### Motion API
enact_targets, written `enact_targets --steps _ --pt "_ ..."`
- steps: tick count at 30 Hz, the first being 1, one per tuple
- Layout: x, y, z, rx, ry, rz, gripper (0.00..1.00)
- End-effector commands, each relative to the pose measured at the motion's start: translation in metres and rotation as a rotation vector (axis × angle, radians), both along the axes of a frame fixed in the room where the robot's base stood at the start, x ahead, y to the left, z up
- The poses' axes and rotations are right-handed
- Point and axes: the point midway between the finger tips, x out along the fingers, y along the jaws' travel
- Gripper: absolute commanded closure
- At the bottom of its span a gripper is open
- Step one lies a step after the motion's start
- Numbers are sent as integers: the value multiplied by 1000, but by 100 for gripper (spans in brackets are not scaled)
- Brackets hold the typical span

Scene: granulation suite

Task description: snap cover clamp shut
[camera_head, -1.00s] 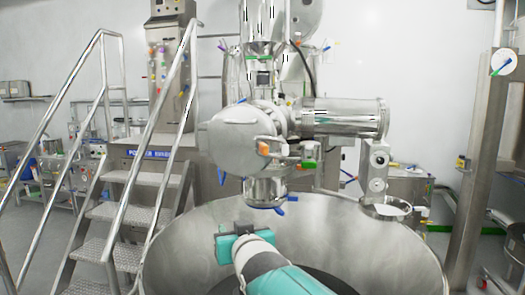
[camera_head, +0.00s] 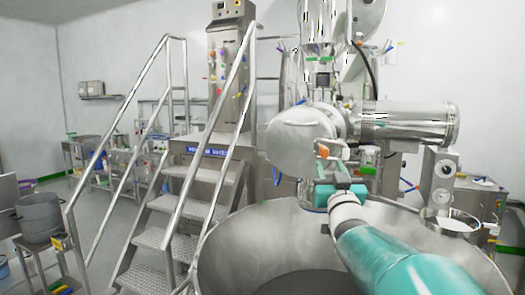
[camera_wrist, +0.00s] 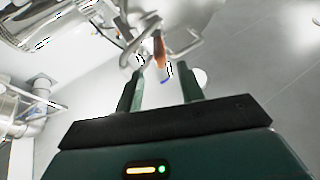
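The round steel cover (camera_head: 296,132) closes the front of the granulator head. The cover clamp (camera_head: 334,150), with an orange grip, sits at the cover's right edge. In the wrist view the clamp's orange grip (camera_wrist: 160,48) hangs from bent steel bars, just beyond the fingers and between them in the picture. My gripper (camera_head: 340,178) is below the clamp in the head view. The wrist view shows my gripper (camera_wrist: 160,80) open and empty, its two dark green fingers apart. Whether the clamp is latched cannot be told.
A large open steel bowl (camera_head: 250,235) stands below the head, under my arm. A horizontal steel cylinder (camera_head: 410,120) juts right of the cover. Steel steps with handrails (camera_head: 165,240) stand at left. A grey pot (camera_head: 40,217) is at far left.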

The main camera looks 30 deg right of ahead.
Motion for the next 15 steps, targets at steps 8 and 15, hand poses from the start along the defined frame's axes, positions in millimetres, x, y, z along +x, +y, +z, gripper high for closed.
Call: enact_targets --steps 8,15 --pt "45 -24 20 0 1 0 62" --pt "65 -35 30 0 1 0 62"
